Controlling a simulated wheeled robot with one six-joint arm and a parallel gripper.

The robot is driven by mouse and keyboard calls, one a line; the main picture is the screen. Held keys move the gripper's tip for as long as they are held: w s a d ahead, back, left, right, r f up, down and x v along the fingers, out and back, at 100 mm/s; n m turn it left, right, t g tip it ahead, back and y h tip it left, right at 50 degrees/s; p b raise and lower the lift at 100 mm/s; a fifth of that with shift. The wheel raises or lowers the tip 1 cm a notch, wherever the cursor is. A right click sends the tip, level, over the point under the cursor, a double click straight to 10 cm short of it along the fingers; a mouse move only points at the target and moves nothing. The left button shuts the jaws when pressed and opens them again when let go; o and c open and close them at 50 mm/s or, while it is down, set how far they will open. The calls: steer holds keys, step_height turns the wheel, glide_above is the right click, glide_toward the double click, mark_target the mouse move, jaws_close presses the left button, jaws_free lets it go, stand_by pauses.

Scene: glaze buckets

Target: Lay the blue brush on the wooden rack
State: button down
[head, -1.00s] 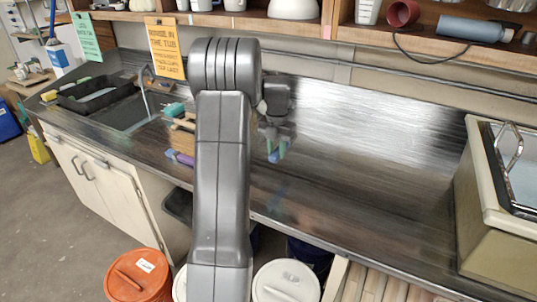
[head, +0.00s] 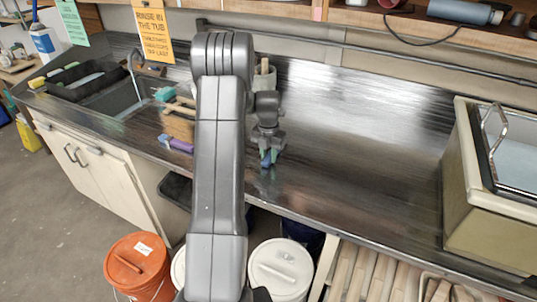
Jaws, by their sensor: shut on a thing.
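My gripper (head: 268,157) is over the steel counter (head: 360,160), near its front edge and right of my arm. Its fingers are shut on a small blue thing (head: 266,162), which looks like the blue brush. Most of it is hidden by the fingers, and I cannot tell if it touches the counter. The wooden rack (head: 179,125) stands on the counter to the left of my arm, which hides its right part. A teal item (head: 165,94) is at the rack's top, and a purple item (head: 177,143) lies at its front foot.
A grey pot with wooden sticks (head: 264,72) stands behind my gripper. A sink with a black tray (head: 62,88) is at the left, a beige tub (head: 465,190) at the right. The counter's middle is clear. Lidded buckets (head: 282,270) stand below the front edge.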

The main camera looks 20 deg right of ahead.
steer(key=shift+f, duration=0.25)
steer(key=c, duration=1.1)
jaws_free()
steer(key=shift+r, duration=0.1)
steer(key=shift+c, duration=0.2)
steer(key=shift+r, duration=0.1)
